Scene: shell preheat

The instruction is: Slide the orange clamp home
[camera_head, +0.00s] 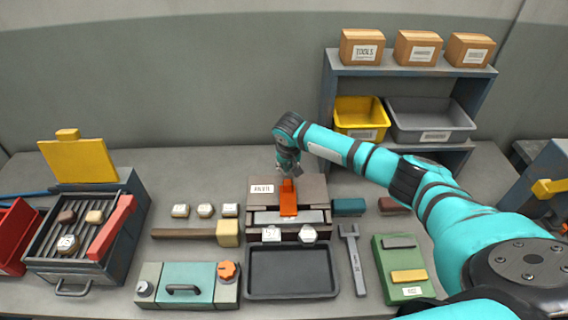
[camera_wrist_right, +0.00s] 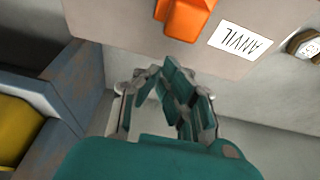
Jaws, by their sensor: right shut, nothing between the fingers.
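The orange clamp (camera_head: 288,204) sits upright on the middle of the anvil block (camera_head: 259,204), which carries a white label. The clamp also shows in the right wrist view (camera_wrist_right: 184,18) at the top edge, partly cut off. My right gripper (camera_head: 289,174) is shut and empty, just behind the clamp at the far side of the anvil. In the wrist view my right gripper's fingers (camera_wrist_right: 178,82) point toward the clamp with a gap between them. The head view cannot show clearly whether they touch. My left gripper is not in view.
A black tray (camera_head: 292,296) lies in front of the anvil. A hammer (camera_head: 228,233) is at its left and a wrench (camera_head: 354,262) at its right. A shelf (camera_head: 408,70) with bins stands behind right. A grill-like heater (camera_head: 126,250) stands left. The bench behind the small labelled pieces is clear.

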